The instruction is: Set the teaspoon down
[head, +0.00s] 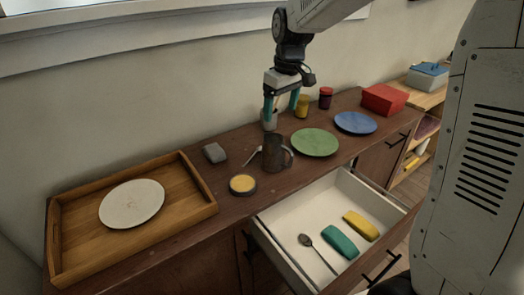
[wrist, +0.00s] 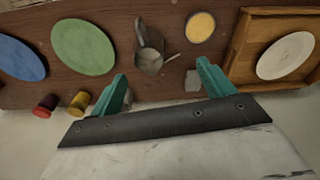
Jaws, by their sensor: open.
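A dark metal spoon (head: 306,241) lies in the open drawer, its bowl toward the back left and its thin handle running to the front right. A grey metal mug (head: 273,154) stands upright on the sideboard and also shows in the wrist view (wrist: 149,62). A thin pale piece (head: 254,157) sticks out on the mug's left side; I cannot tell whether it is a spoon handle. My gripper (head: 281,115) is open and points down above the back of the sideboard, behind the mug.
The white drawer (head: 283,207) also holds a teal block (head: 340,243) and a yellow block (head: 361,226). Around the mug are a green plate (head: 315,142), a yellow-topped tin (head: 243,184) and a grey block (head: 215,153). A wooden tray (head: 190,192) with a white plate (head: 132,203) is left.

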